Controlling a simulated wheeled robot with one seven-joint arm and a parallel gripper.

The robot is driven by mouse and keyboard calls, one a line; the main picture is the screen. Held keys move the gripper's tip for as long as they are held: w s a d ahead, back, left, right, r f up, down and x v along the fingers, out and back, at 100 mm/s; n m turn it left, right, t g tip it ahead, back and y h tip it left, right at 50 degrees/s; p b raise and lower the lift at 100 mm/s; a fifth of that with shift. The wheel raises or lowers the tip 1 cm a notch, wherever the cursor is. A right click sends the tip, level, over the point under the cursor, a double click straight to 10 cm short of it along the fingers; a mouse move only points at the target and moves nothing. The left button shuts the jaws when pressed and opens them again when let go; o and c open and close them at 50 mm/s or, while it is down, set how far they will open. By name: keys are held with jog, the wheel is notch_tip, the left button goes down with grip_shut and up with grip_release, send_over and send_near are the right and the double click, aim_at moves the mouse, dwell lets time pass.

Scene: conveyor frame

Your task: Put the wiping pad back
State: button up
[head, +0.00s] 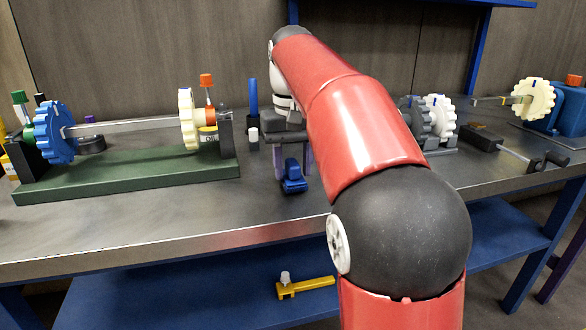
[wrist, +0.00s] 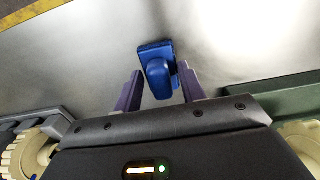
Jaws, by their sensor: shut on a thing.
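The wiping pad (head: 294,183) is a small blue block with a raised rounded grip. In the head view it is near the front of the bench, left of my red arm. My gripper (head: 293,171) points down with its purple fingers on either side of the pad's grip, shut on it. The wrist view also shows the pad (wrist: 158,72) between the two fingertips of my gripper (wrist: 160,70). Whether the pad touches the bench top or hangs just above it, I cannot tell.
A green base (head: 130,177) with a shaft, a blue gear (head: 55,133) and a cream gear (head: 188,119) stands left. A yellow tool (head: 305,287) lies on the lower shelf. The bench front is clear.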

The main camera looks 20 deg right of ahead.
aim_at(298, 165)
jog(key=shift+f, duration=0.15)
jog(key=shift+f, duration=0.3)
jog(key=o, duration=0.9)
jog(key=shift+o, duration=0.2)
jog(key=shift+f+b, duration=0.1)
jog(key=shift+b, duration=0.55)
jog(key=r+p, duration=0.1)
jog(key=r, duration=0.1)
jog(key=s+r+p, duration=0.1)
jog(key=r, duration=0.5)
jog(key=shift+s+d+r+p, duration=0.15)
jog(key=shift+s+d+p, duration=0.15)
jog(key=shift+p, duration=0.1)
jog(key=s+f+t, duration=0.5)
jog(key=s+f, duration=1.5)
jog(key=shift+s+a+f+t, duration=0.3)
jog(key=shift+s+f, duration=0.05)
